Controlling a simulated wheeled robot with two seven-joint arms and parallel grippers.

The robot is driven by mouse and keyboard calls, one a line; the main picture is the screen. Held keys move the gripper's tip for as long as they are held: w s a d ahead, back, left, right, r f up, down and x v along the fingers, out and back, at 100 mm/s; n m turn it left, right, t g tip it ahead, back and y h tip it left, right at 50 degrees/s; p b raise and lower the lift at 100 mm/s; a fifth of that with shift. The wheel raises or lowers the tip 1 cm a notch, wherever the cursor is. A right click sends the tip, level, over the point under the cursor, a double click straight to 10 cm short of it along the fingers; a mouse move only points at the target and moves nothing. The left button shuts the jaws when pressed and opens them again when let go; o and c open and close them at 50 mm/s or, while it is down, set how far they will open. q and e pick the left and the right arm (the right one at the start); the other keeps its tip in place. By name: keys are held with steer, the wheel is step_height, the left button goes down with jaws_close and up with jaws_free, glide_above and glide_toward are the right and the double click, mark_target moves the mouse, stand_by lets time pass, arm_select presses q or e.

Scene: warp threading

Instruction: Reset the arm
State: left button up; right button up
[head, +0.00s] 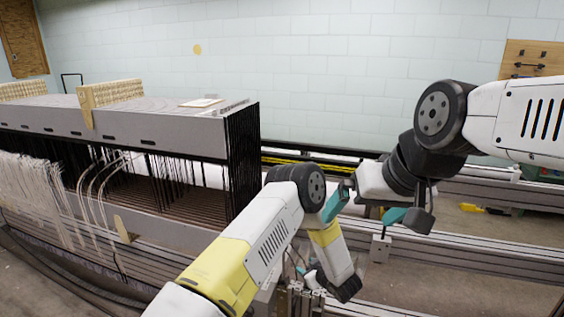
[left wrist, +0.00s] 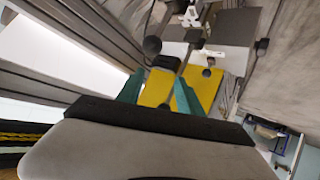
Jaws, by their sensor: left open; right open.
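In the head view, my left arm reaches in from the bottom, and its hand hangs low beside the rail with the left gripper (head: 318,279) mostly hidden. The left wrist view shows the left gripper (left wrist: 158,82) open, its two teal fingers apart. A yellow surface shows between and beyond them; I see nothing clamped. My right arm comes in from the right. Its gripper (head: 366,211) is open and empty, teal fingers spread above the rails, close to my left forearm. The loom (head: 170,135), with its grey top beam, black heddles and white threads (head: 45,190), stands left of both grippers.
Long metal rails (head: 455,262) run across behind and below the hands. A small grey box (head: 380,248) stands on a rail. A yellow item (head: 471,208) lies on the floor at right. The pale wall behind has open room before it.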

arm_select(q)
steer(key=w+d+r+m+h, duration=0.1)
steer(key=w+r+h, duration=0.15)
steer(key=r, duration=0.65)
steer(key=w+r+h, duration=0.2)
steer(key=w+r, duration=0.2)
steer(key=r, duration=0.5)
steer(key=s+a+r+m+g+h, duration=0.15)
steer(key=s+a+r, duration=0.25)
steer(key=r, duration=0.7)
steer(key=s+a+r+m+t+h, duration=0.1)
steer(key=s+a+r+m+h, duration=0.25)
steer(key=r, duration=0.75)
steer(key=s+a+r+g+y, duration=0.1)
steer(key=s+a, duration=0.4)
steer(key=s, duration=0.5)
steer(key=s+a+r+m+g, duration=0.1)
steer(key=s+a+r, duration=0.1)
steer(key=s+a, duration=0.4)
steer(key=s+a+r+m+g+y, duration=0.1)
steer(key=s+a, duration=0.5)
steer(key=s, duration=0.8)
steer(key=shift+r+g+y, duration=0.15)
steer(key=shift+g+y, duration=0.2)
steer(key=shift+g, duration=0.1)
